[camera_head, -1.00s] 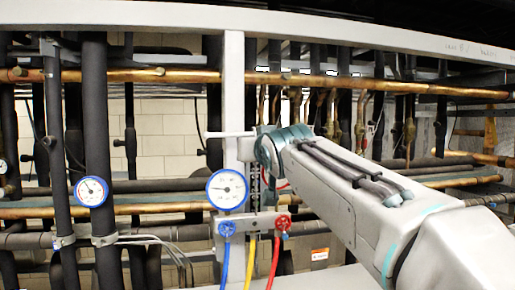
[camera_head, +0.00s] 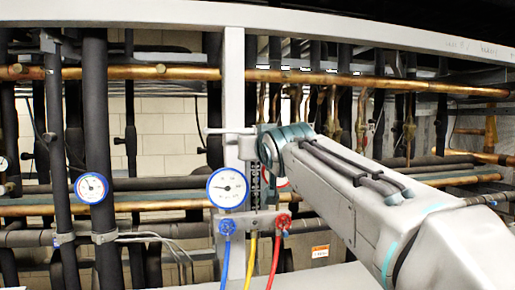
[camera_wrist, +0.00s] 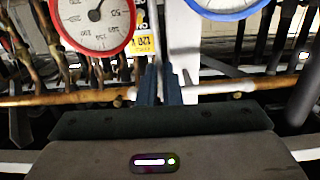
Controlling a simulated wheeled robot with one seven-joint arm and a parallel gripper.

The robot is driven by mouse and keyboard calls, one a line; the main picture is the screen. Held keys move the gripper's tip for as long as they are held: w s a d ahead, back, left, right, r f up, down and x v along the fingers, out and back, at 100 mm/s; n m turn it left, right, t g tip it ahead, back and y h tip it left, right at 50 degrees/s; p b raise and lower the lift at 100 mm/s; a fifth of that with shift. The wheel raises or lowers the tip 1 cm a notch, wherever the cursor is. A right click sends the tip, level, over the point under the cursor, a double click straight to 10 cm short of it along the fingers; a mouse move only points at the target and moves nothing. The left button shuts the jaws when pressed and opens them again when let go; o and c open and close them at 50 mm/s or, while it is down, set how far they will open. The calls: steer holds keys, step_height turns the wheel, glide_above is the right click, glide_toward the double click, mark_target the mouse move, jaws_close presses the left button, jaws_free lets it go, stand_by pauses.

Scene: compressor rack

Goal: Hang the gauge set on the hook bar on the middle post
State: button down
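The gauge set hangs upright in front of the middle post (camera_head: 234,75). Its blue-rimmed gauge (camera_head: 228,187) and its manifold with blue and red knobs (camera_head: 255,222) show in the head view, with blue, yellow and red hoses below. The red-rimmed gauge (camera_wrist: 94,20) is mostly hidden behind my arm in the head view but shows in the wrist view. The hook bar (camera_head: 226,131) crosses the post just above the blue gauge, its left tip turned up. My gripper (camera_wrist: 160,75) has its fingers close together on the gauge set's upper part, beside the post. The exact contact is hidden.
A blue-rimmed gauge (camera_head: 91,188) sits on a black pipe at the left. Copper pipes (camera_head: 150,73) and black pipes run across and down behind the post. A white beam (camera_head: 330,28) runs across the top. My arm covers the right middle.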

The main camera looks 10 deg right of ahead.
steer(key=c, duration=1.5)
jaws_free()
steer(key=shift+c, duration=0.2)
steer(key=shift+o, duration=0.7)
steer(key=shift+f, duration=0.25)
steer(key=shift+r, duration=0.1)
